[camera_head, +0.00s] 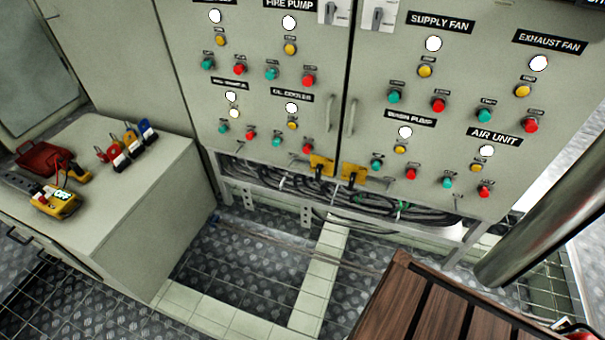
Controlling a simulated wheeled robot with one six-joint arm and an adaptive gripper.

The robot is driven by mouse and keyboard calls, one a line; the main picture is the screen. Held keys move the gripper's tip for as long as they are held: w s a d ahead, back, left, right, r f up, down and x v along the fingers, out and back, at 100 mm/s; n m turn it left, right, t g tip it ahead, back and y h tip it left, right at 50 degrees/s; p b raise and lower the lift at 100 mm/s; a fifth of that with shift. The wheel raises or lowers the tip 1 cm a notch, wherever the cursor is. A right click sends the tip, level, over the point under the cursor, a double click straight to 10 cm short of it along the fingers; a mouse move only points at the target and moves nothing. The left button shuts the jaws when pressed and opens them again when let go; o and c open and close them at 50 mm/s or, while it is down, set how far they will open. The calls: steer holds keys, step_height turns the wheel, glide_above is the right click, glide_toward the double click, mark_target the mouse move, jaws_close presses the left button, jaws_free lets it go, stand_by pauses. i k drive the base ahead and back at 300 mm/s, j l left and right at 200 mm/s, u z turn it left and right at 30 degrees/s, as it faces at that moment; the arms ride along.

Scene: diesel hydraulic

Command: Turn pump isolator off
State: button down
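A grey cabinet (268,173) carries the controls. Two rotary switches with black handles on yellow plates sit at its bottom middle, the left switch (320,168) and the right switch (353,175), on either side of the door gap. Two grey rotary handles, a left one (334,11) and a right one (379,16), are cut by the top edge. I cannot read any label that says which one is the pump isolator. A FIRE PUMP label (289,5) is at the top left and a WASH PUMP label (409,118) at the lower right. My gripper is not in view.
Cables (375,212) run under the cabinet. A slatted wooden surface (440,315) and a pipe (540,225) stand at right. Metal floor (265,262) is open before the cabinet.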

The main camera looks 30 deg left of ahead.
mark_target(319, 168)
steer(key=u, duration=1.35)
